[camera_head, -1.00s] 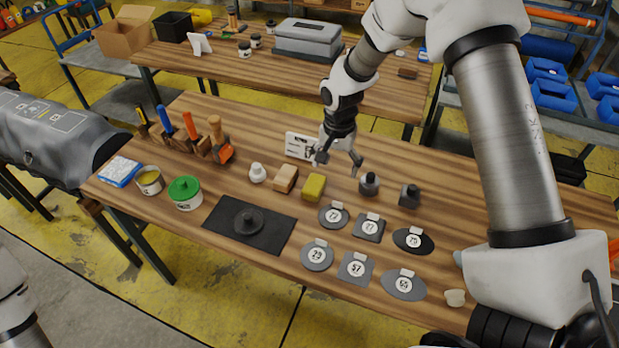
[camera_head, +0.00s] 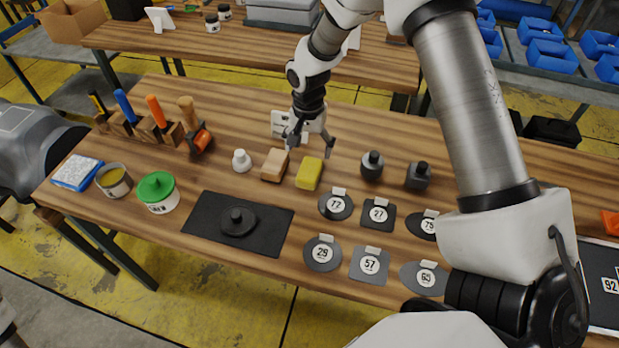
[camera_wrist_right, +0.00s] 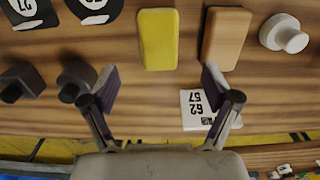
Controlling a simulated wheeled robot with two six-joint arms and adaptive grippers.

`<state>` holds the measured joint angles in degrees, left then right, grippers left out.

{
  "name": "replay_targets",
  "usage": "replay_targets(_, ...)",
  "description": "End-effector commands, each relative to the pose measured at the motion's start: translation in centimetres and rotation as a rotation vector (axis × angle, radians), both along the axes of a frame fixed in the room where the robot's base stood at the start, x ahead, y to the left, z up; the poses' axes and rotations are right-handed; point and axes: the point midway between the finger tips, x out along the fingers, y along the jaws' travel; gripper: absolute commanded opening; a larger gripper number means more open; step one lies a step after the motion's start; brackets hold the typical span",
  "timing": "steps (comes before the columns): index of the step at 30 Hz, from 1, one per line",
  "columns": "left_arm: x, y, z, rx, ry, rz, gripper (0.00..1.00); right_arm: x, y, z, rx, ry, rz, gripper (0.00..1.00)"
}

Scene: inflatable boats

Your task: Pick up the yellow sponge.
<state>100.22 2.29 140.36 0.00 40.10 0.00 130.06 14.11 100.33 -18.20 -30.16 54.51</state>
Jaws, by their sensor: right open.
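The yellow sponge (camera_head: 309,173) lies flat on the wooden workbench (camera_head: 330,110), just right of a tan block (camera_head: 275,165). My right gripper (camera_head: 308,146) is open and empty above the bench, just behind the sponge in the head view. In the right wrist view the sponge (camera_wrist_right: 158,39) is at the top centre, ahead of and between the spread fingers (camera_wrist_right: 158,84), and not touched by them. The tan block (camera_wrist_right: 227,38) lies beside it. My left gripper is not in view.
A white bottle (camera_head: 242,160) stands left of the tan block. A white number card (camera_head: 284,124) stands behind the sponge. A black mat (camera_head: 205,226) lies in front.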

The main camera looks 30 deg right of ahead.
Motion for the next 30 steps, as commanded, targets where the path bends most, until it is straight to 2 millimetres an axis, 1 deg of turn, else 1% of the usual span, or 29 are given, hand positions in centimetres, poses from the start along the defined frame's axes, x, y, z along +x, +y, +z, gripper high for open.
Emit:
replay_targets(1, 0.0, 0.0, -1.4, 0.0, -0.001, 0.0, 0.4, 0.0, 0.0, -1.4, 0.0, 0.0, 0.0, 0.88)
replay_targets(2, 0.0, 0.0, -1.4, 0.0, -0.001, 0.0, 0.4, 0.0, 0.0, -1.6, 0.0, 0.0, 0.0, 0.88)
replay_targets(5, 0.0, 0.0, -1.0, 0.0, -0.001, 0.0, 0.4, 0.0, 0.0, -2.5, 0.0, 0.004, 0.0, 0.88)
replay_targets(11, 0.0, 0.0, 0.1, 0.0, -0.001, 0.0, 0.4, -0.1, -0.2, -4.9, 0.0, 0.004, 0.0, 0.88)
replay_targets(14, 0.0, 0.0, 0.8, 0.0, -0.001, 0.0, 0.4, -0.1, -0.5, -6.8, 0.0, 0.004, 0.0, 0.88)
replay_targets(15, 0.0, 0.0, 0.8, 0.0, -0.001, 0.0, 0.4, 0.0, -0.4, -7.6, -0.001, 0.002, 0.001, 0.88)
replay_targets(16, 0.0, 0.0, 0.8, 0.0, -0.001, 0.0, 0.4, 0.0, -0.4, -8.1, -0.001, 0.002, 0.001, 0.88)
replay_targets(19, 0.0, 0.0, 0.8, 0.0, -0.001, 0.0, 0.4, 0.0, -0.4, -8.8, -0.001, -0.001, 0.0, 0.88)
replay_targets(24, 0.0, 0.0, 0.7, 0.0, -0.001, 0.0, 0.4, 0.0, -0.4, -8.9, 0.0, -0.001, 0.0, 0.88)
replay_targets(26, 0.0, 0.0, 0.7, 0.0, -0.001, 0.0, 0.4, 0.0, -0.4, -8.9, 0.0, -0.001, 0.0, 0.66)
replay_targets(27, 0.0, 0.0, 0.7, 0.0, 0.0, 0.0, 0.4, 0.0, -0.4, -8.9, 0.0, -0.001, 0.0, 0.52)
replay_targets(28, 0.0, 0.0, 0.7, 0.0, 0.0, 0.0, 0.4, 0.0, -0.4, -8.9, 0.0, -0.001, 0.0, 0.41)
replay_targets(29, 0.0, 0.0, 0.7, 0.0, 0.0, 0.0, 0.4, 0.0, -0.4, -8.9, 0.0, -0.001, 0.0, 0.34)
replay_targets(30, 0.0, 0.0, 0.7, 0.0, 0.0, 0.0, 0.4, 0.0, -0.4, -8.9, -0.001, -0.001, 0.0, 0.34)
